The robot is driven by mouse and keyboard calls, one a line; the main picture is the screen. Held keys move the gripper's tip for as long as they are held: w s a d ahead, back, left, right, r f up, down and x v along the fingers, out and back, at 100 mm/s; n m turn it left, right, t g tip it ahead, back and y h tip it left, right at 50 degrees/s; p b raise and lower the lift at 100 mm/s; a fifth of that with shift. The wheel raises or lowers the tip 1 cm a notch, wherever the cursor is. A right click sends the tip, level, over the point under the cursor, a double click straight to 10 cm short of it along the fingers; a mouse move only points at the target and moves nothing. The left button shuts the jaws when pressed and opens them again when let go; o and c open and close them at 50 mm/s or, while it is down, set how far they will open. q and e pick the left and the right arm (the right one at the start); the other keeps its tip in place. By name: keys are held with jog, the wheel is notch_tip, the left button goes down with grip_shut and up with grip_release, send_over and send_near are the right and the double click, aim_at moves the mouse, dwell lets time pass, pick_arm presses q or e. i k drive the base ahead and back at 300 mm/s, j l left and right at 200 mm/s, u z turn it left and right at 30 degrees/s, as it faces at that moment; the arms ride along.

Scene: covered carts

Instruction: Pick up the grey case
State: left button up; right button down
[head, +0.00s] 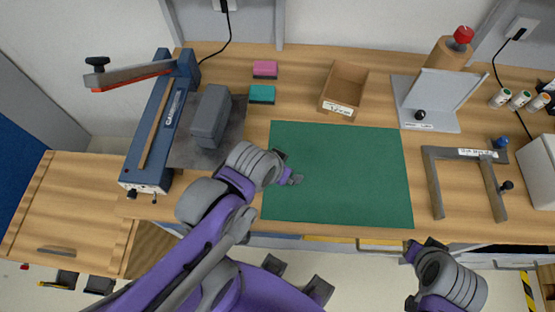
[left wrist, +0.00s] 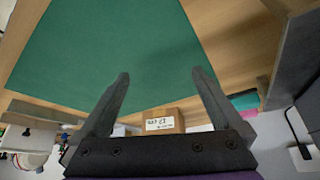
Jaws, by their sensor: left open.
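The grey case (head: 210,116) stands on the dark plate of the blue machine, at the left of the bench in the head view. My left gripper (head: 292,178) is over the left part of the green mat (head: 345,170), to the right of the case and apart from it. In the left wrist view its two fingers (left wrist: 160,74) are spread with nothing between them. A dark grey shape at the right edge of that view may be the case, but I cannot tell. My right gripper (head: 418,250) is at the bench's front edge; its jaws are too small to judge.
The blue machine (head: 160,130) with its raised lever stands left of the case. Pink (head: 265,69) and teal (head: 262,94) blocks and an open cardboard box (head: 344,90) are behind the mat. A grey stand (head: 430,100) and a grey frame (head: 433,185) are at the right. The mat is clear.

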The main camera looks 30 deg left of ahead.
aim_at(207, 127)
jog(key=l+u, duration=0.15)
jog(key=u, duration=0.15)
jog(key=l+u, duration=0.15)
jog(key=u, duration=0.2)
jog(key=j+u, duration=0.1)
jog(key=u, duration=0.3)
jog(key=j+u, duration=0.1)
jog(key=u, duration=0.3)
jog(key=i+u, duration=0.1)
jog(key=u, duration=0.35)
jog(key=k+j, duration=0.2)
jog(key=j, duration=0.15)
jog(key=k+j+u, duration=0.15)
jog(key=k+j, duration=0.25)
jog(key=j, duration=0.25)
jog(key=i+l, duration=0.4)
